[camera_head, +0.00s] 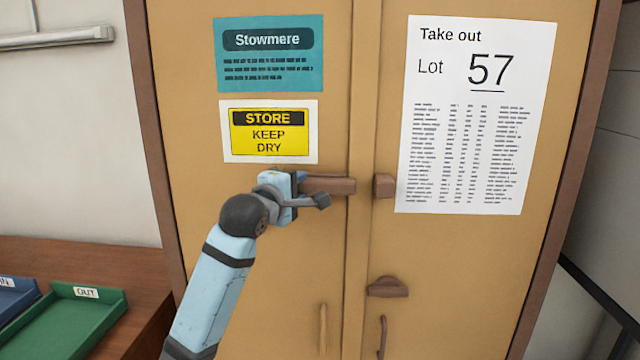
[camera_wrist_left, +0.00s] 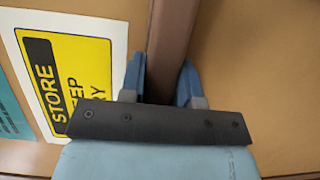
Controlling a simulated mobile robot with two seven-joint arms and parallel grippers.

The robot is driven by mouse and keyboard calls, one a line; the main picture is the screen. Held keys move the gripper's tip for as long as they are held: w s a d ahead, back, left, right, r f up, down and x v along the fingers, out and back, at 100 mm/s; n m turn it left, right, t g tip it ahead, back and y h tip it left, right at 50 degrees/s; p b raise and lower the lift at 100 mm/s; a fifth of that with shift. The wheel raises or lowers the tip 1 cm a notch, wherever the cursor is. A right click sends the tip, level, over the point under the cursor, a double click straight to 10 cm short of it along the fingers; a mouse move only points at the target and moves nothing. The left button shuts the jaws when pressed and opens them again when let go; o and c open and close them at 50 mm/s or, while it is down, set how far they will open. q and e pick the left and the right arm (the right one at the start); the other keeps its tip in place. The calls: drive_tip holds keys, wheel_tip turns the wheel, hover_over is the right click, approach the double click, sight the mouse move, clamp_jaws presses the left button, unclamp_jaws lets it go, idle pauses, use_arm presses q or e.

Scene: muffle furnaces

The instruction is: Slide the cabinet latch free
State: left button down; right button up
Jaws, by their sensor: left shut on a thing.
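The cabinet latch is a brown bar (camera_head: 330,185) lying level on the left door of the tan cabinet (camera_head: 440,255). Its right end reaches the seam between the doors. A brown keeper block (camera_head: 383,186) sits on the right door, with a visible gap between it and the bar's end. My left gripper (camera_head: 302,190) is shut on the latch at its left part and hides that part. In the left wrist view the latch bar (camera_wrist_left: 172,35) runs between the two blue fingers of the gripper (camera_wrist_left: 162,80). My right gripper is not in view.
Two slim door handles (camera_head: 323,330) flank the seam low down. A brown fitting (camera_head: 388,288) juts from the right door below the keeper. A wooden table (camera_head: 60,257) with a green tray (camera_head: 75,325) and a blue tray (camera_head: 15,305) stands at the left.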

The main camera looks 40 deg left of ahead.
use_arm(q)
drive_tip(key=shift+s+a+r, duration=0.15)
drive_tip(key=shift+s+a, duration=0.4)
drive_tip(key=shift+a, duration=0.55)
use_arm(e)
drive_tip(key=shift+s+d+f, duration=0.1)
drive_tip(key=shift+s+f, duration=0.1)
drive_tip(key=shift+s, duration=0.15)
use_arm(q)
drive_tip(key=c, duration=1.2)
unclamp_jaws()
drive_tip(key=shift+c, duration=0.2)
drive_tip(key=o, duration=0.4)
drive_tip(key=shift+s+a, duration=0.1)
drive_tip(key=shift+a, duration=0.05)
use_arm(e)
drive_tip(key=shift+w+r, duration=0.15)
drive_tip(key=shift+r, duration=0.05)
